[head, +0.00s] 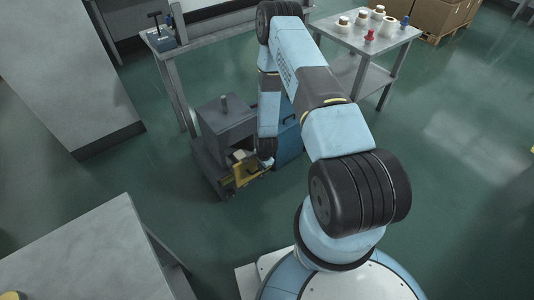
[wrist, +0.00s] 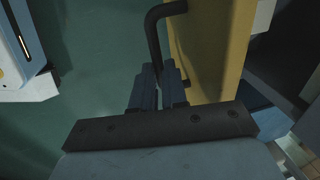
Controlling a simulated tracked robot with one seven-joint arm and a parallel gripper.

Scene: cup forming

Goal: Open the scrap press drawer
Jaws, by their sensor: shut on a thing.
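The scrap press (head: 228,122) is a dark grey box unit standing low on the floor, left of my arm in the head view. Its yellow drawer front (head: 243,176) faces me low on the unit and is partly covered by my gripper (head: 262,166). In the wrist view the yellow front (wrist: 218,45) fills the upper right, with a black bar handle (wrist: 153,35) on its left face. My gripper (wrist: 159,72) is shut on the handle near its lower end. I cannot tell how far the drawer stands out.
A blue box (head: 288,145) stands right beside the press. A workbench (head: 172,85) is behind it, and a small table (head: 345,35) with cups and spools stands at the back right. A grey table (head: 90,255) is at the front left. Green floor is clear at right.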

